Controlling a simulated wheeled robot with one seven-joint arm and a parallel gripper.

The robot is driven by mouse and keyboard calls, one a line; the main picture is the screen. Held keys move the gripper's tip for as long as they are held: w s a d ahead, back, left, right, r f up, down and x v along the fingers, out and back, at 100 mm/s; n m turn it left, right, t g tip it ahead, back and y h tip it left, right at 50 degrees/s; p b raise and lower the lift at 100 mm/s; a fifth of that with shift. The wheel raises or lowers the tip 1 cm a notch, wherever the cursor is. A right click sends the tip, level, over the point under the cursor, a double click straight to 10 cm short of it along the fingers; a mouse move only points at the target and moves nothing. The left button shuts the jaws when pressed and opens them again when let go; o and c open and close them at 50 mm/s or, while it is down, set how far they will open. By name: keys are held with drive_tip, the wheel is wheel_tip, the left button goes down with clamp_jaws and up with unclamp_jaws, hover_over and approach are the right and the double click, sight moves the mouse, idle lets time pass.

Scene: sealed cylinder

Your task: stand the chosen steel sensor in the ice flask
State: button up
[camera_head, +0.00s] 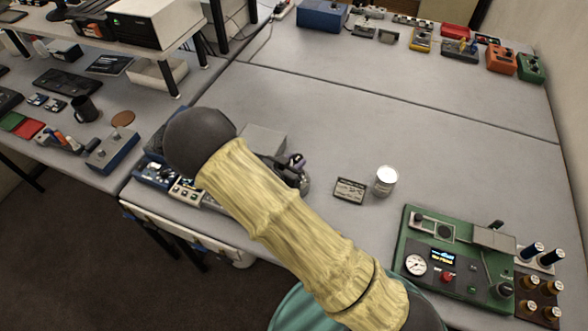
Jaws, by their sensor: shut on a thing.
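My gripper (289,166) shows only in part as dark pieces beyond my yellow-sleeved arm. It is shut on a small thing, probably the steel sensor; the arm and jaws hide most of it. A purple bit shows at the jaws. A rounded, shiny dark thing (305,184) is just below them; whether they touch is unclear. A silvery cup with a white top (386,181), likely the ice flask, stands upright to the right, apart from my gripper. A small dark-framed label plate (349,190) lies on its left; its text is too small to read surely.
A green instrument panel (430,239) stands at front right, beside a pale rack (541,258) and a brown block (537,298) with several upright capped pieces. A grey box (264,139) and blue devices (153,176) are near my arm. The table middle (380,125) is clear.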

drive_tip(key=shift+f+p, duration=0.65)
drive_tip(key=shift+f, duration=1.35)
drive_tip(key=shift+f, duration=0.15)
drive_tip(key=o, duration=1.1)
drive_tip(key=shift+c, duration=0.2)
